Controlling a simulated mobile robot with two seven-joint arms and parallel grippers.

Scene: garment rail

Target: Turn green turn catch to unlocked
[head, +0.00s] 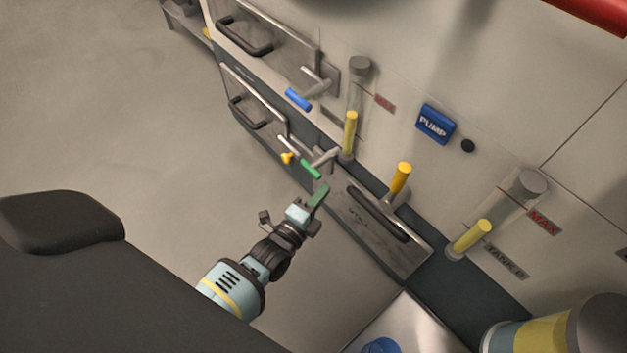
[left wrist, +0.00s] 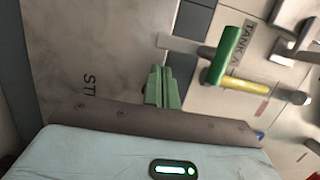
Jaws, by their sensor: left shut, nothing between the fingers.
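The green turn catch (head: 310,170) is on the cabinet front at the lower middle drawers, near a metal lever plate. In the left wrist view its green handle (left wrist: 225,55) stands just right of my fingers, beside a yellow level tube (left wrist: 248,86). My left gripper (head: 324,188) has its green fingers shut and empty, just below and right of the catch in the head view. In the left wrist view the closed fingertips (left wrist: 163,72) are apart from the green handle.
A blue catch (head: 298,99) and an orange catch (head: 400,178) flank the green one. Drawers have dark handles (head: 377,214). Level tubes (head: 349,133) and a blue pump button (head: 434,123) are on the panel. Open floor (head: 130,130) lies left.

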